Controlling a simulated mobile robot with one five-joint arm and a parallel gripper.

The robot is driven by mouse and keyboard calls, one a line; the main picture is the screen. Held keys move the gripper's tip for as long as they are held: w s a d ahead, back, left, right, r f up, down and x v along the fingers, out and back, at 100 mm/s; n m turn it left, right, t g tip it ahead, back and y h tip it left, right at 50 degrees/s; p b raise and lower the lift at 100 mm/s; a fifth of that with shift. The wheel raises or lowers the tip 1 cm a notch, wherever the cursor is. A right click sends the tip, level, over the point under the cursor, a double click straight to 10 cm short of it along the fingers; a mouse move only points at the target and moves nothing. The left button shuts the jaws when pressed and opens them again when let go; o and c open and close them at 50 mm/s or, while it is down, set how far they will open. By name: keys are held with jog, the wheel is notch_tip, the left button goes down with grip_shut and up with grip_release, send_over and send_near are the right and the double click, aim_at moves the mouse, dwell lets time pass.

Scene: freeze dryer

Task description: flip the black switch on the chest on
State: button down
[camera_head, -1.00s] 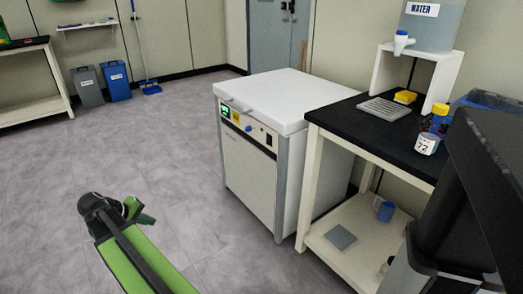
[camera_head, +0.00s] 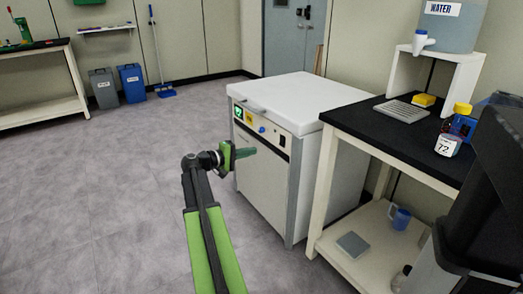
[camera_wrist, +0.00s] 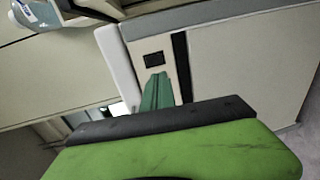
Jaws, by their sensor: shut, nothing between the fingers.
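The white chest (camera_head: 272,182) stands mid-room with its lid (camera_head: 305,98) down. Its black switch (camera_head: 282,140) is on the right end of the front control strip. In the wrist view the switch (camera_wrist: 154,59) is a small dark rectangle just beyond the fingertips; which way it is set cannot be told. My gripper (camera_head: 250,153) is shut and empty, in front of the chest, left of and slightly below the switch in the head view. Its green fingers (camera_wrist: 156,88) point at the panel in the wrist view. A gap to the switch seems to remain.
A green display (camera_head: 239,112), yellow label and blue knob (camera_head: 262,129) share the strip. A black-topped table (camera_head: 385,130) with a water dispenser stands close on the right. The floor to the left is clear.

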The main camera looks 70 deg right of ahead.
aim_at(281, 145)
jog(key=b+x, duration=0.1)
jog(key=x, duration=1.1)
jog(key=shift+s+d, duration=0.2)
jog(key=shift+d+f, duration=0.1)
jog(key=shift+d, duration=0.05)
jog(key=shift+b, duration=0.3)
jog(key=f+b+v, duration=0.1)
jog(key=f+v, duration=0.2)
jog(key=v, duration=1)
jog(key=shift+w+a+b, duration=0.3)
jog(key=shift+a, duration=0.25)
jog(key=shift+f, duration=0.1)
